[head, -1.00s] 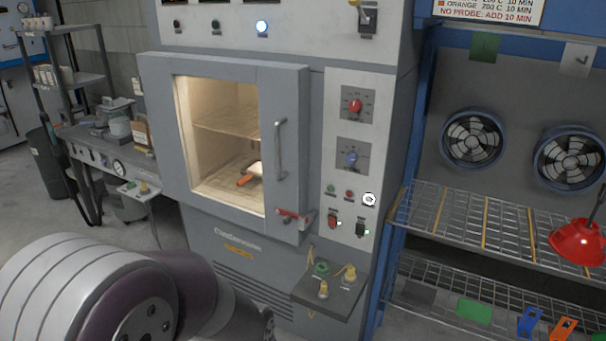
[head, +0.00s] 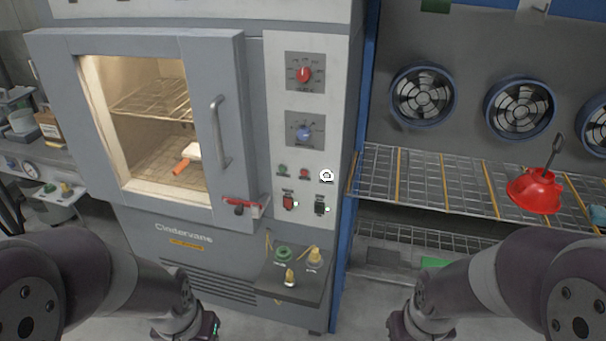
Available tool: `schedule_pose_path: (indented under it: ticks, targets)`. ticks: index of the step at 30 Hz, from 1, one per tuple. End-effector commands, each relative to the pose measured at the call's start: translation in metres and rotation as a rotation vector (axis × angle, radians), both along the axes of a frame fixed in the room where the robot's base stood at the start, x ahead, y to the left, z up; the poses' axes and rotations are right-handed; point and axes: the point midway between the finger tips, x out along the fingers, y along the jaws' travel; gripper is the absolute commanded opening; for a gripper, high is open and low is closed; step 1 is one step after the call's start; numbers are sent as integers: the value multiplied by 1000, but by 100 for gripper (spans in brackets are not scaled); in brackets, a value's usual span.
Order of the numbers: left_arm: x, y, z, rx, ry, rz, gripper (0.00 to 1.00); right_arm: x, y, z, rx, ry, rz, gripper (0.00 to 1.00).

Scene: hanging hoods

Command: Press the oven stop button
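The oven (head: 185,235) stands ahead with its windowed door shut and its chamber lit. Its control panel (head: 272,110) is right of the door. It carries a red knob (head: 304,74), a blue knob (head: 304,132), a small green button (head: 283,170) and a small red button (head: 304,173). A white round icon (head: 327,176) shows beside the red button. Below are a red switch (head: 288,200) and a dark green switch (head: 320,205). Button labels are too small to read. My two arms come in at the lower left and lower right; their gripper fingers are out of frame, well below the panel.
A red lever latch (head: 240,203) sits at the door's lower corner. A small shelf (head: 298,278) with green and yellow fittings juts out below the panel.

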Motion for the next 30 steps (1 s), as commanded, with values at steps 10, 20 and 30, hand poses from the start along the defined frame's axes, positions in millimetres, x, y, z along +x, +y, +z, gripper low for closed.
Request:
schedule_pose_path:
  ticks: [10, 20, 30]
  targets:
    - [0, 0, 0, 0, 0, 0, 43, 0, 0, 0, 0, 0, 0, 0]
    - [0, 0, 0, 0, 0, 0, 43, 0, 0, 0, 0, 0, 0, 0]
    - [0, 0, 0, 0, 0, 0, 43, 0, 0, 0, 0, 0, 0, 0]
